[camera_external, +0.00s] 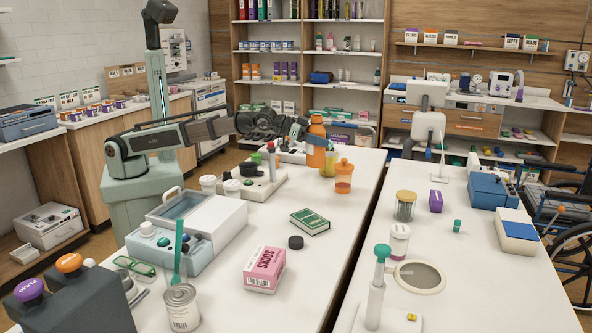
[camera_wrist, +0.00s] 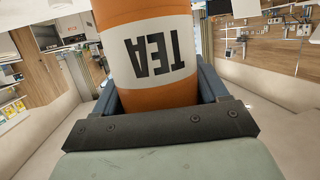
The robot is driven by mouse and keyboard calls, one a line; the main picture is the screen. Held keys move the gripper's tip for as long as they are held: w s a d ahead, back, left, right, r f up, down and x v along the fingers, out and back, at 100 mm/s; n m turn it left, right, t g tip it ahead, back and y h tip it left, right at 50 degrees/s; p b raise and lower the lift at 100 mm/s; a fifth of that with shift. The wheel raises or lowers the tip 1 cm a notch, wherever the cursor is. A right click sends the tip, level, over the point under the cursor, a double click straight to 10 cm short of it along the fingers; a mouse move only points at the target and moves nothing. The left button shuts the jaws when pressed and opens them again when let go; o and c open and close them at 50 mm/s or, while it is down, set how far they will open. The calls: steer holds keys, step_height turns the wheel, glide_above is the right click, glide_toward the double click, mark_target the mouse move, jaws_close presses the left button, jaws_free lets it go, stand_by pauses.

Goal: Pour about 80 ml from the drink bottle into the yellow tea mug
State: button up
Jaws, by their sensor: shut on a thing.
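The drink bottle (camera_external: 316,156) is orange and looks upright near the far end of the left table. In the wrist view the bottle (camera_wrist: 200,20) fills the space between the fingers, its white label reading TEA upside down. My gripper (camera_external: 306,137) is shut on the bottle, and its two fingers (camera_wrist: 163,90) sit on either side of it. I cannot tell whether the bottle's base touches the table. The yellow tea mug (camera_external: 328,166) stands just in front and right of the bottle, partly overlapping it in the picture. The mug's inside is not visible.
White tubs (camera_external: 208,184) and a white device (camera_external: 262,186) lie left, under my arm. A green book (camera_external: 310,221), a black lid (camera_external: 296,242) and a pink socks box (camera_external: 264,269) are nearer. A gap separates the two tables.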

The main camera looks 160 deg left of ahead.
step_height(320, 180, up, 8)
steer(key=shift+f, duration=0.2)
steer(key=shift+s+a+r, duration=0.1)
steer(key=shift+r, duration=0.15)
steer(key=s+a, duration=0.4)
steer(key=s, duration=0.5)
steer(key=s+a, duration=0.5)
steer(key=s, duration=0.5)
steer(key=s+a, duration=0.4)
steer(key=s, duration=0.5)
step_height(320, 180, down, 15)
steer(key=shift+s+f, duration=0.1)
steer(key=shift+g, duration=0.3)
